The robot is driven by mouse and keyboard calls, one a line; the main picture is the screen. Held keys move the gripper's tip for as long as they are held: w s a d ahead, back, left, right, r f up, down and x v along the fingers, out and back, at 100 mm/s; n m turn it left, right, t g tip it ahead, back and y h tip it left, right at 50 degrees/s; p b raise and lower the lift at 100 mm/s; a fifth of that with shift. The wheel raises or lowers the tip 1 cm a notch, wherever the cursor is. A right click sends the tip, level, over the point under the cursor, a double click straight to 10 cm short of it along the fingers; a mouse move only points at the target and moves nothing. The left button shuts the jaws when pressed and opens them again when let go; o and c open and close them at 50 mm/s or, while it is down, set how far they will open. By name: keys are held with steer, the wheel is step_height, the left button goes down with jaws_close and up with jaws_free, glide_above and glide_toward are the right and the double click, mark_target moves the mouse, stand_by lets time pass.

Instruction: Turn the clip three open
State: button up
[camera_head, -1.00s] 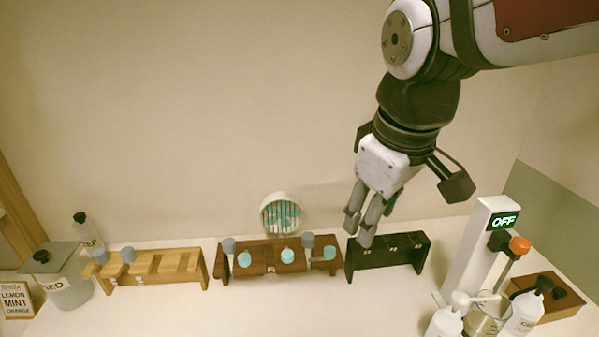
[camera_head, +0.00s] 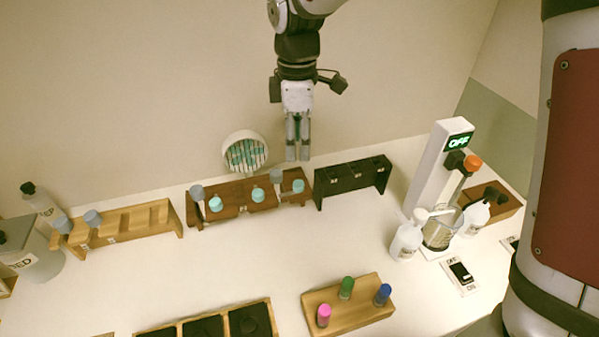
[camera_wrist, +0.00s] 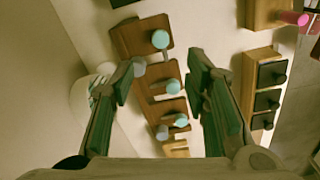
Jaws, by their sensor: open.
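No clip with a readable number shows, so I cannot tell which one is clip three. The dark brown rack (camera_head: 238,196) stands near the wall. It carries teal-topped pieces (camera_head: 258,195) along its front and taller grey-topped pieces (camera_head: 276,177) behind. My gripper (camera_head: 297,156) points down above and behind the rack's right end, apart from it. In the wrist view my gripper (camera_wrist: 166,62) is open and empty, with the rack (camera_wrist: 130,40) and its teal tops (camera_wrist: 160,39) seen between the fingers. The left finger hides part of the rack.
A black rack (camera_head: 352,180) stands to the right and a light wooden rack (camera_head: 125,222) to the left. A round container (camera_head: 245,152) is behind the brown rack. A white "OFF" device (camera_head: 438,165) stands further right. A block with coloured pegs (camera_head: 350,305) is in front.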

mark_target(297, 183)
step_height(297, 183, down, 11)
steer(key=shift+f+p, duration=0.1)
steer(key=shift+p, duration=0.8)
jaws_close()
